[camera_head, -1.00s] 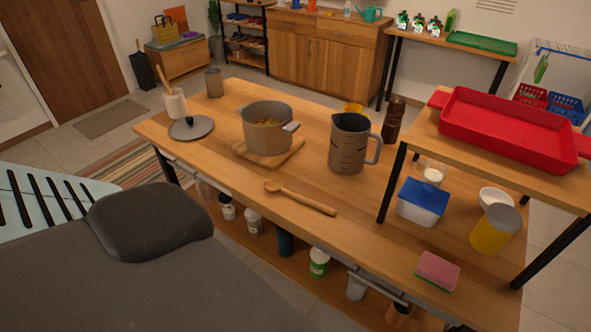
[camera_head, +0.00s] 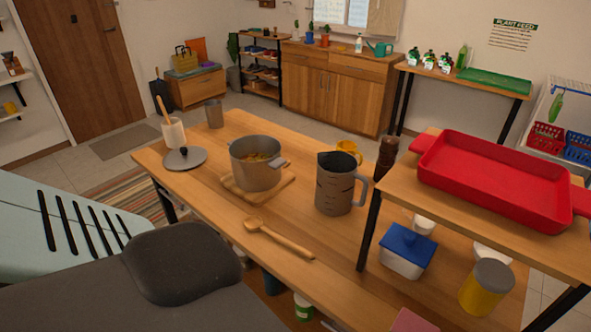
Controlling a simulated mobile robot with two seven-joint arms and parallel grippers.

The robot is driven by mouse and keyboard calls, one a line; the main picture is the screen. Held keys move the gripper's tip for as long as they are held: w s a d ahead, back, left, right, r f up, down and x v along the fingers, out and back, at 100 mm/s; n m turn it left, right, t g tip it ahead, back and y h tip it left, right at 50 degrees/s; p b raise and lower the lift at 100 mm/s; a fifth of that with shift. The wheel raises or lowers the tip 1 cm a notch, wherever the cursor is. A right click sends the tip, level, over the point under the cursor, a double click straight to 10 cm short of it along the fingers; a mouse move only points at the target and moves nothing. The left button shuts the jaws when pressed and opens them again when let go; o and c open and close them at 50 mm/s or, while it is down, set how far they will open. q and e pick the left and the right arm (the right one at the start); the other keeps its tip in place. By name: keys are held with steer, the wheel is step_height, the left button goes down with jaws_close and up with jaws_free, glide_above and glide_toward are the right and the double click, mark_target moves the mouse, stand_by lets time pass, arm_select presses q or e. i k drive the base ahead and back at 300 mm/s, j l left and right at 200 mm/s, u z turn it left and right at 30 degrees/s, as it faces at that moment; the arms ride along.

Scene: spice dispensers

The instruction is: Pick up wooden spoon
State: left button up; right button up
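The wooden spoon (camera_head: 279,239) lies flat on the wooden table (camera_head: 216,217), near its front edge. Its bowl end points up and left, and its handle runs down to the right. Nothing touches it. Neither of my grippers shows in the head view, so I cannot see how they stand.
A pot (camera_head: 256,165) on a wooden board (camera_head: 230,185) stands behind the spoon. A grey measuring jug (camera_head: 335,187) is to its right. A lid (camera_head: 185,158) lies at the left. A raised shelf with a red tray (camera_head: 490,187) covers the right side.

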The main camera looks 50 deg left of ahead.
mark_target(253, 223)
steer(key=i+l+u, duration=0.15)
steer(key=u, duration=1.5)
steer(key=i, duration=0.5)
steer(key=j+u, duration=0.05)
